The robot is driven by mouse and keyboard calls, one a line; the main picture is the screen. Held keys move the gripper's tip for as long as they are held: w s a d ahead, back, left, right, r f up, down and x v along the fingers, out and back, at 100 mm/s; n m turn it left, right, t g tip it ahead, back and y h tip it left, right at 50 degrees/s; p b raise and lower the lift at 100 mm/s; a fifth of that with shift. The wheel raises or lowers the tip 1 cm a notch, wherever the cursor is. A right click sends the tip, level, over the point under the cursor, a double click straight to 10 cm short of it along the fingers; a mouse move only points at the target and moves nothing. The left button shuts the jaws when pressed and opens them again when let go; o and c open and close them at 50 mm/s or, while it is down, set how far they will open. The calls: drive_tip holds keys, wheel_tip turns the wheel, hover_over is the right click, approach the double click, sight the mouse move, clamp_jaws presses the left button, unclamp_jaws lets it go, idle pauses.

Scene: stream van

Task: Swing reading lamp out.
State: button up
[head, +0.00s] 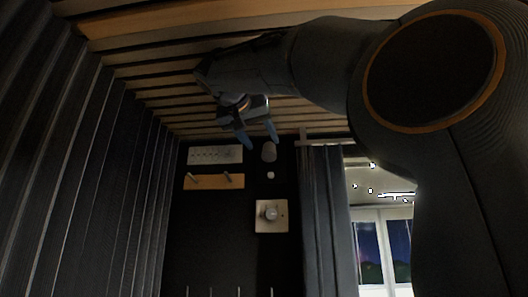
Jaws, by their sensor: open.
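A small grey cylindrical fitting (269,153), which looks like the reading lamp, is on the dark end wall below the slatted ceiling. A small pale round knob (271,175) is just under it. My gripper (263,142) hangs from my arm at upper centre, with its two blue-grey fingers apart and nothing between them. In the picture the right fingertip is just above the fitting and the left one is up and left of it. I cannot tell the depth gap, or whether they touch. The lamp's joint or arm is too small and dark to make out.
A white panel (215,155) and a wooden peg rail (214,181) are left of the fitting. A square plate with a round dial (271,215) is below. A dark curtain (327,220) and a bright window area (383,250) are right. My arm covers the upper right.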

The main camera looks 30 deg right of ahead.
sight(267, 148)
drive_tip(key=shift+s+a+r, duration=0.1)
drive_tip(key=shift+s+a, duration=0.35)
drive_tip(key=shift+s, duration=0.05)
drive_tip(key=shift+w+d+t+h, duration=0.5)
drive_tip(key=shift+w+d+t, duration=0.2)
drive_tip(key=shift+w+d, duration=0.4)
drive_tip(key=p+x, duration=0.3)
drive_tip(key=x, duration=0.2)
drive_tip(key=shift+w+d, duration=0.25)
drive_tip(key=shift+p+x, duration=0.5)
drive_tip(key=shift+x, duration=0.25)
drive_tip(key=shift+a, duration=0.1)
drive_tip(key=shift+c, duration=0.5)
